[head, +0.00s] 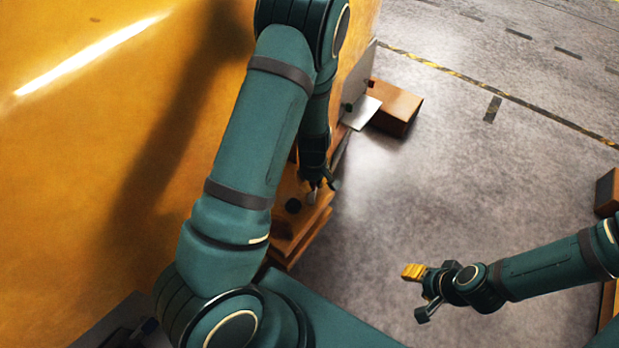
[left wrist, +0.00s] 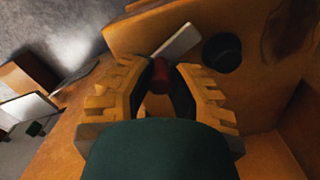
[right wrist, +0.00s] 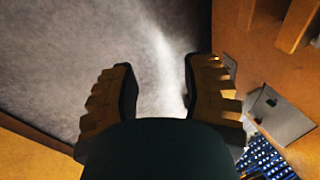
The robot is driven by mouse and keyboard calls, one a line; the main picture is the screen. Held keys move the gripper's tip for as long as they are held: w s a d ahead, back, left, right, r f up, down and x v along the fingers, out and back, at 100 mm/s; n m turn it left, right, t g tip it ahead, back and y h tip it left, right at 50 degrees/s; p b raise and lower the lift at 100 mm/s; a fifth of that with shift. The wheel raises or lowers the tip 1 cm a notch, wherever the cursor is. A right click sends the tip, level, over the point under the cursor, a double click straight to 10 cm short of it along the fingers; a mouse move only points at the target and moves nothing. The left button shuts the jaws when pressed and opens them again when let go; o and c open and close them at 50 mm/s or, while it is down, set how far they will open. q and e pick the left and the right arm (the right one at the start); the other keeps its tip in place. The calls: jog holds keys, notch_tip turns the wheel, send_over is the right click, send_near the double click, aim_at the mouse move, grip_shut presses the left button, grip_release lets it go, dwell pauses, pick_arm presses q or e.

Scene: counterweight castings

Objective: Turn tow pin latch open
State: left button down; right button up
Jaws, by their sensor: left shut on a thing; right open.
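The tow pin latch appears to be the part with a dark red end (left wrist: 160,75) and a flat grey lever (left wrist: 177,42) at the orange casting in the left wrist view. My left gripper (head: 323,186) is low against the casting's side in the head view. Its fingers close around the red end, with the grey lever extending beyond the fingertips. A black round knob (left wrist: 222,52) sits beside it on the casting and also shows in the head view (head: 293,205). My right gripper (head: 415,294) is open and empty over the floor, fingers wide apart in the right wrist view (right wrist: 160,78).
The large orange casting (head: 90,180) fills the left of the head view. An orange block (head: 397,108) with a pale grey plate (head: 360,112) lies beyond my left gripper. The grey floor (head: 480,190) between my arms is clear. Another orange block (head: 607,192) stands at the right edge.

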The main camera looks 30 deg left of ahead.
pick_arm(q)
jog(key=n, duration=0.1)
jog(key=d+n+p, duration=0.1)
jog(key=shift+w+r+n, duration=0.1)
jog(key=shift+w+n, duration=0.1)
jog(key=shift+n, duration=0.2)
jog(key=n+p, duration=0.2)
jog(key=shift+w+d+n, duration=0.35)
jog(key=shift+n, duration=0.05)
jog(key=n+p, duration=0.1)
jog(key=w+n+p, duration=0.1)
jog(key=n, duration=0.1)
jog(key=shift+d, duration=0.35)
jog(key=shift+w+d+n+p, duration=0.1)
jog(key=shift+w+n+p, duration=0.2)
jog(key=shift+n, duration=0.35)
jog(key=shift+w+a+n+p, duration=0.1)
jog(key=shift+w+n+p, duration=0.05)
jog(key=shift+n+p, duration=0.4)
jog(key=shift+w+d+n+p, duration=0.1)
jog(key=shift+w+n+p, duration=0.15)
jog(key=shift+n, duration=0.45)
pick_arm(e)
notch_tip(320, 180, up, 8)
jog(key=w, duration=0.1)
jog(key=shift+w+d+f+t, duration=0.2)
jog(key=shift+w+t, duration=0.1)
jog(key=shift+w, duration=0.05)
